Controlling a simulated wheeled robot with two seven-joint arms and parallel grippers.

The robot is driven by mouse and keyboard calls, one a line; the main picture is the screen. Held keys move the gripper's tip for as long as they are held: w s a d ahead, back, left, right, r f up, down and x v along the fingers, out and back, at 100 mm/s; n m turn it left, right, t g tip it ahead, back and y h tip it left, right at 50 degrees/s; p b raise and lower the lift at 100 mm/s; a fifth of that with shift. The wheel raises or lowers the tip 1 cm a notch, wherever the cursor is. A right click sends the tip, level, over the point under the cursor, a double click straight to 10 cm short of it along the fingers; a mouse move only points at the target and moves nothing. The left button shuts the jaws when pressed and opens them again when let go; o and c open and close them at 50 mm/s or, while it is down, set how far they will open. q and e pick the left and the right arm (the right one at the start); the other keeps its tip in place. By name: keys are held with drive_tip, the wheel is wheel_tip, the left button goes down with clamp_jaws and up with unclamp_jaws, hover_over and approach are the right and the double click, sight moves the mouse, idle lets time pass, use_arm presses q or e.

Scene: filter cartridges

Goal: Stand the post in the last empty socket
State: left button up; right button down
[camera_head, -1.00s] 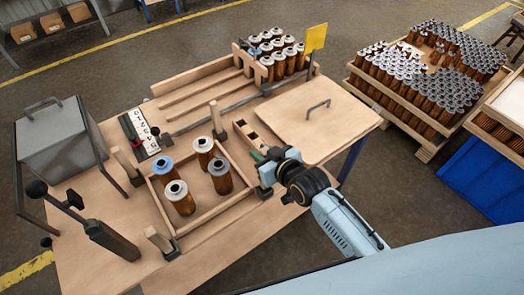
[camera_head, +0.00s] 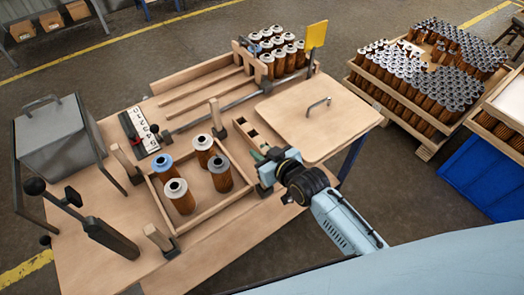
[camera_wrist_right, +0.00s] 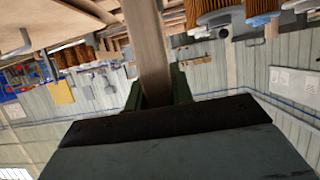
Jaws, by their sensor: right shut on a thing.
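My right gripper (camera_head: 264,164) is shut on a wooden post (camera_wrist_right: 148,45), which shows between its green fingers in the right wrist view. That view is upside down, and the post runs from the fingers toward the table. In the head view my gripper hides most of the post. A dark socket (camera_head: 264,191) is at the tray's right corner, just below my gripper; I cannot tell whether the post is in it. Other posts stand in sockets at the tray's back (camera_head: 215,113), left (camera_head: 122,157) and front (camera_head: 158,239). My left gripper is not in view.
The wooden tray (camera_head: 214,216) holds several cartridges (camera_head: 180,194) beside my gripper. A box with square openings (camera_head: 248,131) and a handled board (camera_head: 318,125) lie behind it. A dark lever (camera_head: 108,238) and grey case (camera_head: 62,135) are at left. The table's front right is clear.

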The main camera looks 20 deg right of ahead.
drive_tip(key=shift+f+b, duration=1.35)
drive_tip(key=shift+f, duration=1)
drive_tip(key=c, duration=1.1)
unclamp_jaws()
drive_tip(key=shift+c, duration=0.2)
drive_tip(key=shift+r, duration=0.1)
drive_tip(key=p+v, duration=0.1)
drive_tip(key=v, duration=1.2)
drive_tip(key=shift+s, duration=0.2)
